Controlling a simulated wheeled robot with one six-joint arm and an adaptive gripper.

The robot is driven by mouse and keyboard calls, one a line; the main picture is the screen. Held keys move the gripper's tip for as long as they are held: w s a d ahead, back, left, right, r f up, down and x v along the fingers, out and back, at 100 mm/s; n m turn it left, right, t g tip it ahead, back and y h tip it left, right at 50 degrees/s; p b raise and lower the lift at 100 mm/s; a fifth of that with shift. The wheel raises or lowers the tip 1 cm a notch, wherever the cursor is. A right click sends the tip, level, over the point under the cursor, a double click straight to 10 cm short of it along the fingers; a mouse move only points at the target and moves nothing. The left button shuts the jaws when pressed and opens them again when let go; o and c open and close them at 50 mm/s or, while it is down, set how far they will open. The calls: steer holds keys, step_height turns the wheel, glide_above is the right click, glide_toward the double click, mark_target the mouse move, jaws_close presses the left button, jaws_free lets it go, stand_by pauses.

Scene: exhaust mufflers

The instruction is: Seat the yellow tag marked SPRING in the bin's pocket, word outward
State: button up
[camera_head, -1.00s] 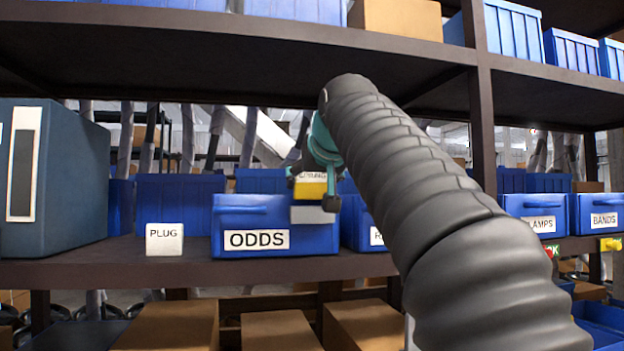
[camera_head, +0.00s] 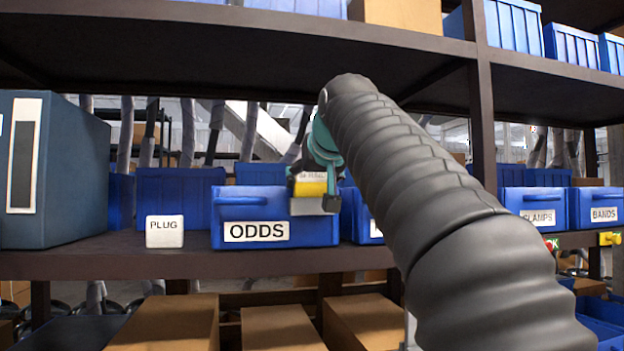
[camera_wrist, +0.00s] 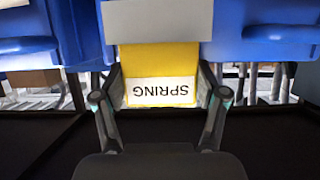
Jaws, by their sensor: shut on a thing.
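My gripper (camera_wrist: 160,110) is shut on the yellow tag (camera_wrist: 160,60), one finger at each side. The tag's white strip reads SPRING, upside down in the wrist view. In the head view the tag (camera_head: 311,188) shows at the right end of the ODDS bin, its strip at the top and facing out, its letters blurred. A pale grey plate (camera_wrist: 158,20), apparently the pocket's front, covers the tag's far end; it also shows just below the yellow in the head view (camera_head: 308,206). How deep the tag sits is hidden. My arm covers part of the gripper there.
The blue ODDS bin (camera_head: 225,236) stands on the shelf (camera_head: 90,262), with a white PLUG card (camera_head: 165,231) to its left. CLAMPS (camera_head: 535,200) and BANDS (camera_head: 598,207) bins stand right. An upper shelf (camera_head: 250,30) runs above my arm. Blue bins flank the tag in the wrist view.

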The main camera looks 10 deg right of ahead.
steer(key=shift+f+b, duration=0.75)
steer(key=shift+f, duration=0.2)
steer(key=o, duration=1.2)
steer(key=v, duration=1.2)
